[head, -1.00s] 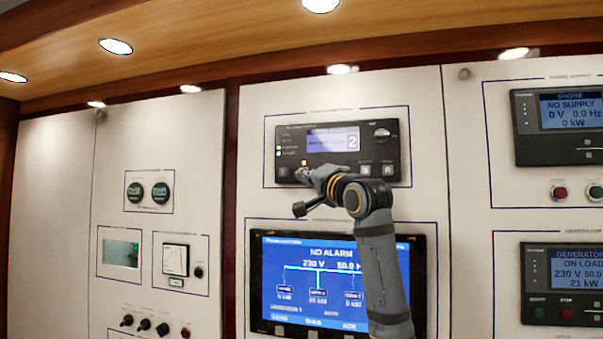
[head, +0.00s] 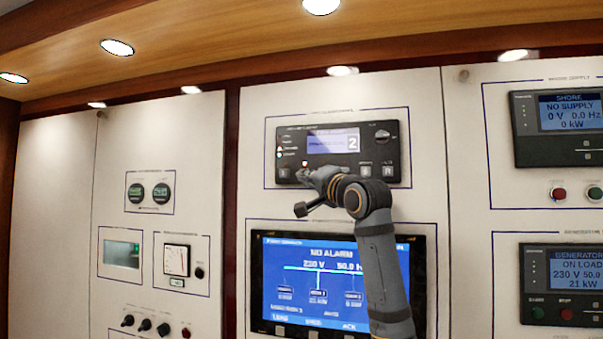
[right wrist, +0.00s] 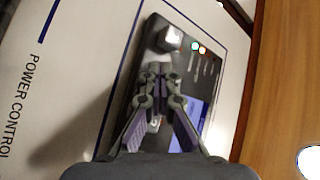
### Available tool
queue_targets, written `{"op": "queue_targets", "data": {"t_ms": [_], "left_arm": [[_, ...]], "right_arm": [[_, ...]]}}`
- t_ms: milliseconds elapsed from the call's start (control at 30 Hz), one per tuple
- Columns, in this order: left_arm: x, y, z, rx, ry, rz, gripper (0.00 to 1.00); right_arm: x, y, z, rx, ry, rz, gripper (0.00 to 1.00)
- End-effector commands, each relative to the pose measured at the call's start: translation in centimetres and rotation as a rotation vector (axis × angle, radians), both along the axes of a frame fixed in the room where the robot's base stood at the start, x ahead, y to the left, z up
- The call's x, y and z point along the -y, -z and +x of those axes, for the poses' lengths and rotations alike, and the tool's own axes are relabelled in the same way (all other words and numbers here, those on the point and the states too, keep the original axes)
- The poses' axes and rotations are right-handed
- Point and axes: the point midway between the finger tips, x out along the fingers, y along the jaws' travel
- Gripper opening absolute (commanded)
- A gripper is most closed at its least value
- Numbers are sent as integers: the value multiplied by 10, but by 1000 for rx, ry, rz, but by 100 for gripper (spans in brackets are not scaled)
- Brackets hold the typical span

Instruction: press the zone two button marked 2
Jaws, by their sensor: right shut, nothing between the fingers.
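The dark control panel (head: 292,140) at upper middle of the wall has a lit display (head: 325,142) with a large white 2 at its right end. My right gripper (head: 301,174) is shut and empty at the panel's lower left. In the right wrist view its fingertips (right wrist: 160,68) are close to the panel face, just below a pale button (right wrist: 171,38); contact cannot be told.
A large blue screen (head: 290,258) reading NO ALARM is below, partly behind my right arm. A shore supply panel (head: 530,140) and a generator panel (head: 535,285) are at right. Gauges and knobs are on the left wall section. A wooden overhang runs above.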

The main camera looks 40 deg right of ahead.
Motion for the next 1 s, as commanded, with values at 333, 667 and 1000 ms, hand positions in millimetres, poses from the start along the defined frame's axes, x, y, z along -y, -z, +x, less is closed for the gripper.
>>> {"op": "queue_targets", "data": {"t_ms": [333, 667, 1000], "left_arm": [[0, 5, 0, 0, 0, 0, 40], [0, 10, 0, 0, 0, 0, 40], [0, 18, 0, 0, 0, 0, 40]], "right_arm": [[-3, 2, -4, 0, 2, 0, 0], [-14, 3, -12, 2, -1, -1, 0], [-44, 2, -38, 2, -1, 0, 0]]}}
